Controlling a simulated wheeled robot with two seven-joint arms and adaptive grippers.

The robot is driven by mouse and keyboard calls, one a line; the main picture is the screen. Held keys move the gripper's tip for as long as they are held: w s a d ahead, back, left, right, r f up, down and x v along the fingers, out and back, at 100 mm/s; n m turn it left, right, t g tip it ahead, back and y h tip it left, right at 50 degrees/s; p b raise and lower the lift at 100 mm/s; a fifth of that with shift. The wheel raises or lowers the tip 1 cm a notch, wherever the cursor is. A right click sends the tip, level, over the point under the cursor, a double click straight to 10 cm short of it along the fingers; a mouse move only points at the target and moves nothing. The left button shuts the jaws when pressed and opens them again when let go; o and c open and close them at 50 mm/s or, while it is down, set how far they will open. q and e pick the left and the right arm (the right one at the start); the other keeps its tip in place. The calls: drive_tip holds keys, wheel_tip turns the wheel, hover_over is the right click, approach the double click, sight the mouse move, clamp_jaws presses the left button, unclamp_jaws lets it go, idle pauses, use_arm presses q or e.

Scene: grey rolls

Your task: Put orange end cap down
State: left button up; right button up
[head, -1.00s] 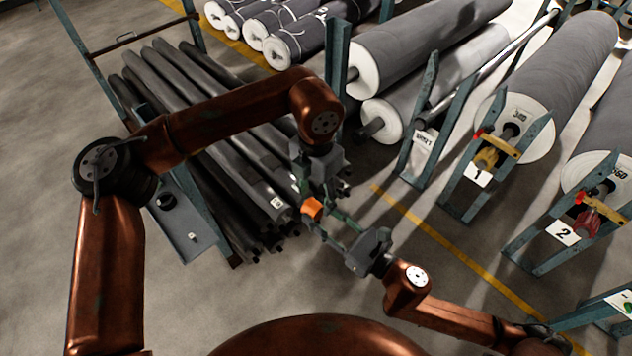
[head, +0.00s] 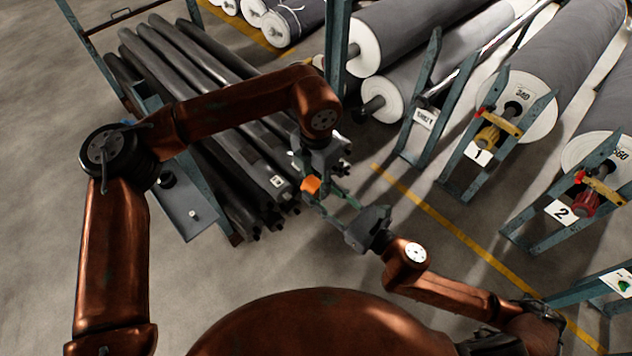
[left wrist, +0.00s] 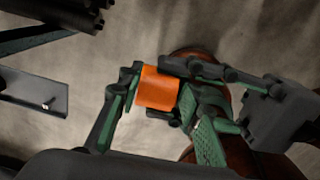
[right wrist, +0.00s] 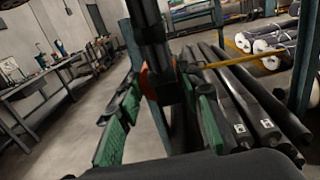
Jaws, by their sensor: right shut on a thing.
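The orange end cap (head: 311,185) is held in the air where my two grippers meet, in front of the stacked dark tubes. My right gripper (head: 322,196) is shut on it from the lower right. My left gripper (head: 315,172) reaches down from above with its fingers apart, one on each side of the cap. In the left wrist view the cap (left wrist: 158,88) lies between the green finger pads; whether they touch it is unclear. In the right wrist view only a bit of the cap (right wrist: 145,78) shows behind dark gripper parts.
Stacked dark tubes (head: 240,150) lie on a rack behind the grippers. Large grey rolls (head: 560,60) rest on blue-green stands at the right, signed 1 (head: 479,153) and 2 (head: 561,211).

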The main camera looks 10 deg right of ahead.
use_arm(q)
drive_tip(key=shift+s+d, duration=0.1)
drive_tip(key=c, duration=0.6)
drive_tip(key=shift+c, duration=0.3)
use_arm(e)
drive_tip(key=o, duration=1)
